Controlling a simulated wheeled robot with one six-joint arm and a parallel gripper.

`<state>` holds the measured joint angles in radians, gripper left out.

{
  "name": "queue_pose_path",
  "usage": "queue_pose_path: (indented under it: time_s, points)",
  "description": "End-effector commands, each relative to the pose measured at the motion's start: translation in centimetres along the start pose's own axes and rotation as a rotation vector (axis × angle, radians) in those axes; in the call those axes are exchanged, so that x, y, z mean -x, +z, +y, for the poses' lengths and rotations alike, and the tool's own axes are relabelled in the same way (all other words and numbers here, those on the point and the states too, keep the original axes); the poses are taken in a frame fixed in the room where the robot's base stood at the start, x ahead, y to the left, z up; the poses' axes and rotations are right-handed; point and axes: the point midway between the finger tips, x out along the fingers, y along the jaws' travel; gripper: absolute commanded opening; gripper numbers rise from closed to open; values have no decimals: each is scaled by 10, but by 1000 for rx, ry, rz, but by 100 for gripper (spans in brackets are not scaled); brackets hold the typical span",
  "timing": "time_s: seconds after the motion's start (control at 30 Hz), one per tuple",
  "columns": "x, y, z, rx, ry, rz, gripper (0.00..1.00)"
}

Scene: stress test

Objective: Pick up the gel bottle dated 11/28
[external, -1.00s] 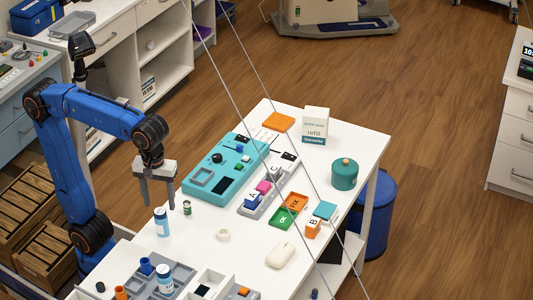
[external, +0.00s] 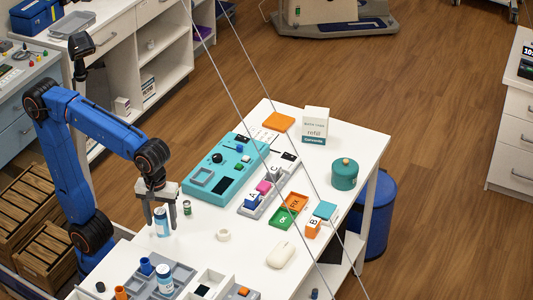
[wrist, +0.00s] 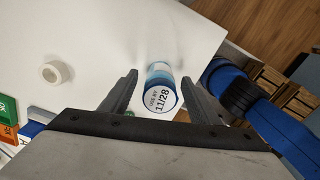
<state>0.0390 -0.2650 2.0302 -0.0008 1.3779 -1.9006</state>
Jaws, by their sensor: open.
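The gel bottle dated 11/28 (wrist: 160,92) is light blue with a blue rim and a white cap label reading "USE BY 11/28". In the wrist view it stands between the two fingers of my gripper (wrist: 158,95), with a gap on each side. In the external view the bottle (external: 162,222) stands upright on the white table, and the open fingers of my gripper (external: 162,225) are lowered around it. Another similar blue-and-white bottle (external: 165,278) stands in the grey tray; its date is not readable there.
A small green can (external: 187,208) stands just right of my gripper. A white tape roll (external: 223,235) lies farther right. The grey compartment tray (external: 185,272) is at the near edge. A teal device (external: 225,172) lies behind. Thin cables cross the external view.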

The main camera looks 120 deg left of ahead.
Motion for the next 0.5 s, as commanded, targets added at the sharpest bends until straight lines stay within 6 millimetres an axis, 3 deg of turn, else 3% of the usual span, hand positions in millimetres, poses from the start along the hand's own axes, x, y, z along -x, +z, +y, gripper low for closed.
queue_pose_path:
  time_s: [0.07,0.27,0.5]
  points:
    - [0,0,0,0,0,0,56]
    - [0,0,0,0,0,0,10]
    - [1,0,0,0,0,0,9]
